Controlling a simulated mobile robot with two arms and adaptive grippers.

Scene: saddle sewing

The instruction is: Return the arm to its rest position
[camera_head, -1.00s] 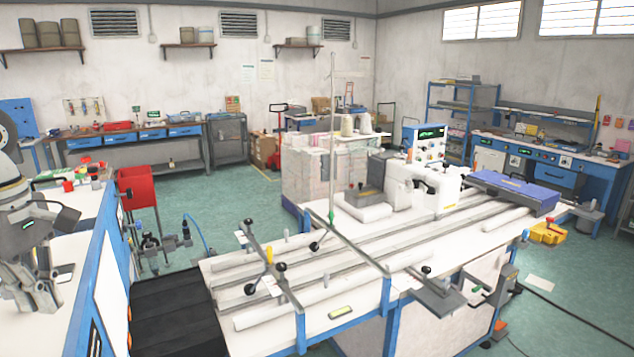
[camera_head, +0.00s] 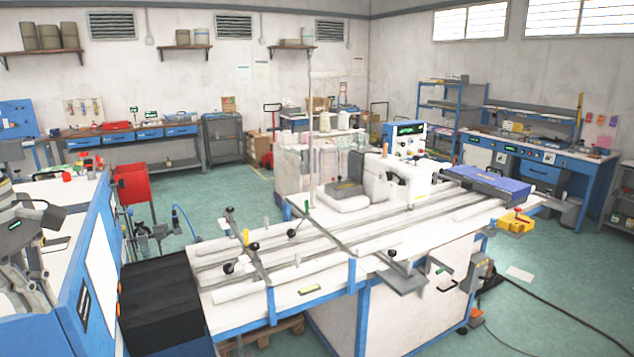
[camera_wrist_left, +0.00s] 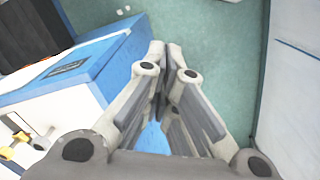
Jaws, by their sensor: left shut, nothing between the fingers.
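My left gripper (camera_head: 32,292) shows at the left edge in the head view, above the white top of the near blue-framed bench (camera_head: 80,215). Its grey fingers point down, and nothing shows in them. In the left wrist view, the fingers of my left gripper (camera_wrist_left: 168,52) come together at their tips, shut and empty. A blue and white bench corner (camera_wrist_left: 90,75) lies below and beside them, with green floor beyond. Part of my left arm is cut off by the picture edge. My right gripper is not in view.
A long white sewing table (camera_head: 330,260) with rails and clamps fills the middle. A black bellows-like block (camera_head: 160,305) stands between it and the near bench. A red bin (camera_head: 132,184) stands behind the bench. Green floor (camera_head: 225,200) is open beyond.

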